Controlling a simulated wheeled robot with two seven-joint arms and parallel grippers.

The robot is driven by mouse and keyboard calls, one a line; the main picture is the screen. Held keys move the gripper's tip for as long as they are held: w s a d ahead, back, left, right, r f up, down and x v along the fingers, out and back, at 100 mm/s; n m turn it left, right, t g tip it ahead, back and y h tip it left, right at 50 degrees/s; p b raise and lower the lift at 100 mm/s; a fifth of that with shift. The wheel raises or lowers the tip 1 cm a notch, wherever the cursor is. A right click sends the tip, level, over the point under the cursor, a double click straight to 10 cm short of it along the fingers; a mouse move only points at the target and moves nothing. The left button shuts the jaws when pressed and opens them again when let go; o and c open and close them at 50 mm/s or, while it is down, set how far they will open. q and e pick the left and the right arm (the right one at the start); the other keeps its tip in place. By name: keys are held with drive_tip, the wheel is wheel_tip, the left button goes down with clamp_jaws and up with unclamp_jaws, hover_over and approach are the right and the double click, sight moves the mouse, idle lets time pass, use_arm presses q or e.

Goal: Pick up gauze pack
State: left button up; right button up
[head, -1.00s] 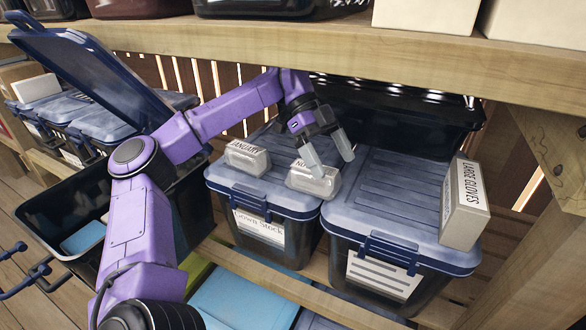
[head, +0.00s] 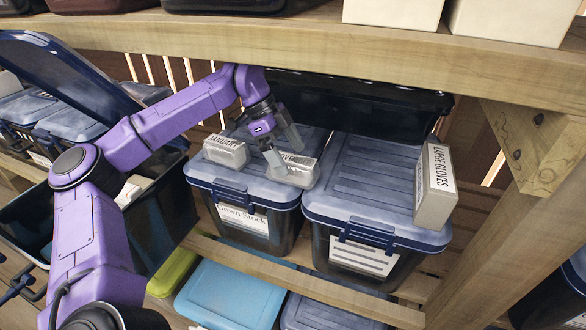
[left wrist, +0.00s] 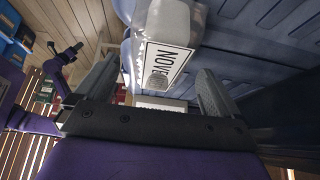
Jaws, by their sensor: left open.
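Two small clear packs with white labels lie on the blue-grey lid of the left bin. One is marked "JANUARY" (head: 226,151). The other, whose label starts "NOVE" (head: 292,172), lies to its right near the lid's right edge. I cannot tell from the labels which is the gauze pack. My left gripper (head: 284,147) is open just above and behind the "NOVE" pack. In the left wrist view, that pack (left wrist: 178,22) lies between the lines of the open fingers (left wrist: 153,85), ahead of them, with nothing held.
A "LARGE GLOVES" box (head: 435,187) stands on the right bin's lid (head: 372,185). A wooden shelf beam (head: 330,42) runs close above the arm. An open bin with its lid raised (head: 65,80) is at left. A black bin (head: 360,105) stands behind.

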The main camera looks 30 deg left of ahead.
sight(291, 159)
use_arm(q)
drive_tip(key=x, duration=0.4)
drive_tip(key=shift+d+f, duration=0.15)
drive_tip(key=shift+f, duration=0.25)
drive_tip(key=shift+f, duration=0.2)
drive_tip(key=c, duration=1.1)
